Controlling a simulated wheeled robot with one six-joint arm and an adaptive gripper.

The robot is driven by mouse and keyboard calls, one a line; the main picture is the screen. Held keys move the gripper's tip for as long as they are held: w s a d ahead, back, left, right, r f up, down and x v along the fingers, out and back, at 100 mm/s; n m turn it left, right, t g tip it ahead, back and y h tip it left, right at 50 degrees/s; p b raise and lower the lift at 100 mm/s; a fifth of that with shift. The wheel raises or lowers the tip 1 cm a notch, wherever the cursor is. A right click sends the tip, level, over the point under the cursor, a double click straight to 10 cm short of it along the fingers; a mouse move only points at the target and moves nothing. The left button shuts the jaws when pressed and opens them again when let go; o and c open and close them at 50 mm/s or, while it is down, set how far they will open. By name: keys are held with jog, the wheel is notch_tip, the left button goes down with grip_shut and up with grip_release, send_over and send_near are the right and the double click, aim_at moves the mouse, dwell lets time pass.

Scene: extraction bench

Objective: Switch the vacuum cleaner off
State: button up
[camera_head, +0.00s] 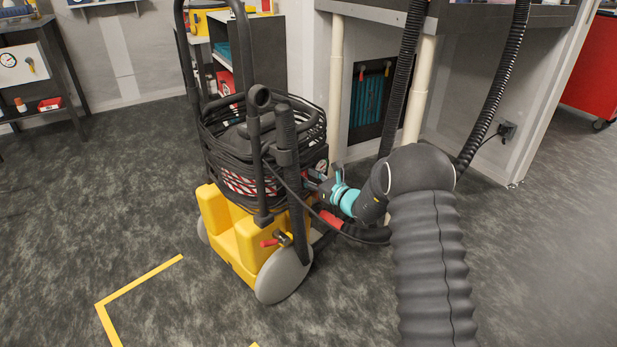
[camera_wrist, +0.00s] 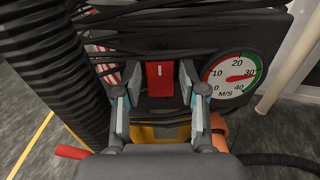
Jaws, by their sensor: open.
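The vacuum cleaner (camera_head: 235,235) stands on the floor, with a yellow base, grey wheels and a black body wrapped in cable. Its red switch (camera_wrist: 159,79), with a small white mark near the top, sits in a dark panel in the wrist view. My gripper (camera_head: 315,182) points at the machine's right side. In the wrist view my gripper (camera_wrist: 150,82) is open, one finger on each side of the switch, with nothing held. I cannot tell whether the fingertips touch the panel. In the head view the switch is hidden.
A round M/S gauge (camera_wrist: 233,78) right of the switch has its needle near 30, in the green. A ribbed black hose (camera_wrist: 50,60) runs close on the left. A red-handled lever (camera_wrist: 73,152) sits low left. Open floor (camera_head: 90,210) lies left of the machine.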

grip_shut()
jog(key=f+t+y+b, duration=0.1)
jog(key=t+y+b, duration=0.1)
jog(key=b, duration=0.8)
jog(key=shift+s+d+f+y+b, duration=0.1)
jog(key=shift+f+y+b, duration=0.05)
jog(key=shift+y+b, duration=0.2)
jog(key=shift+r, duration=0.2)
